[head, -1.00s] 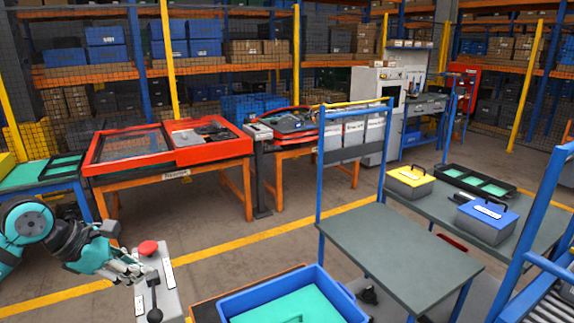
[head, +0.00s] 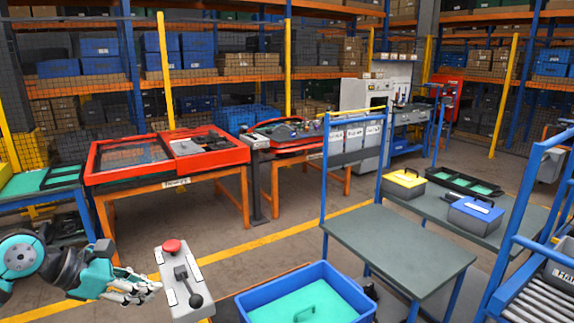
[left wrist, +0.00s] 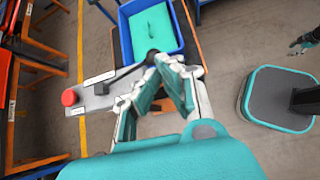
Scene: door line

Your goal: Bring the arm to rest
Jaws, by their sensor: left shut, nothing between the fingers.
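My left gripper (head: 155,289) is at the lower left of the head view, just left of a grey control box (head: 168,262). It is shut and empty. The box has a red button (head: 172,246) and a black lever (head: 195,300) whose knob points toward the front. In the left wrist view my left gripper's fingers (left wrist: 164,62) come together close to the lever's knob (left wrist: 152,56); I cannot tell whether they touch. Part of my right gripper (left wrist: 294,43) shows at the right edge of that view, too small to read its jaws.
A blue tote (head: 345,298) with a teal item stands right of the control box. A grey-topped table (head: 400,240) and a bench with yellow and blue toolboxes (head: 475,214) are further right. Red-framed tables (head: 120,178) stand behind. Open floor lies between.

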